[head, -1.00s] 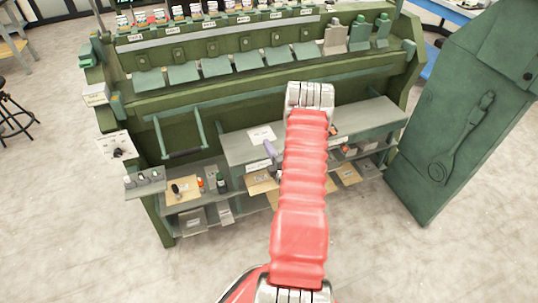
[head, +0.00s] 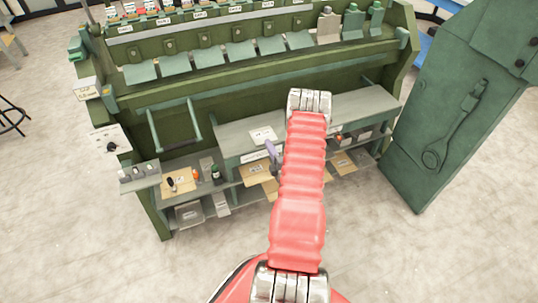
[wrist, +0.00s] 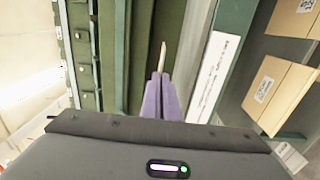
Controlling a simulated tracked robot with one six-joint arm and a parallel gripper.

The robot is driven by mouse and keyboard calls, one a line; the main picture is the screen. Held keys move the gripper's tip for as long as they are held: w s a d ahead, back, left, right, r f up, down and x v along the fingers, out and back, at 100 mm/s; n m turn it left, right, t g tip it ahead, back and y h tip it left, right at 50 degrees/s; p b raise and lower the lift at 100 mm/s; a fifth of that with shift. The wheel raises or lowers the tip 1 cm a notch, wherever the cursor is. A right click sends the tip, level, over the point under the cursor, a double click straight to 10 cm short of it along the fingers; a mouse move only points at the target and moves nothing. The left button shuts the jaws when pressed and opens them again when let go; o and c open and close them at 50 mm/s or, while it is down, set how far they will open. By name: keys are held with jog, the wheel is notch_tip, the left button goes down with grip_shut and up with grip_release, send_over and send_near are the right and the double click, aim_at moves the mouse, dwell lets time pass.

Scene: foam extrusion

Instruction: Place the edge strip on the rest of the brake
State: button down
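The brake (head: 240,90) is the large green machine, with a row of pale green fingers along its upper front. A grey ledge (head: 365,108) runs along its front; I cannot tell for sure that this is the rest. My gripper (head: 272,151) shows as purple fingers just in front of the ledge, partly hidden by my red arm. In the wrist view its purple fingers (wrist: 163,90) are close together. A thin pale piece, seemingly the edge strip (wrist: 163,56), sticks out from between their tips. Its full length is not visible.
A white label plate (wrist: 213,75) is on the ledge front, right of the fingers in the wrist view. Cardboard pieces (head: 255,173) and small containers are on the lower shelf. A green bar handle (head: 176,130) juts out at left. A green cabinet (head: 455,110) stands at right.

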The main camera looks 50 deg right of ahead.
jog(key=shift+f, duration=0.55)
jog(key=shift+f, duration=0.1)
jog(key=shift+f, duration=2)
jog(key=shift+f, duration=0.1)
jog(key=c, duration=2)
grip_release()
jog(key=shift+c, duration=0.2)
jog(key=v, duration=1.2)
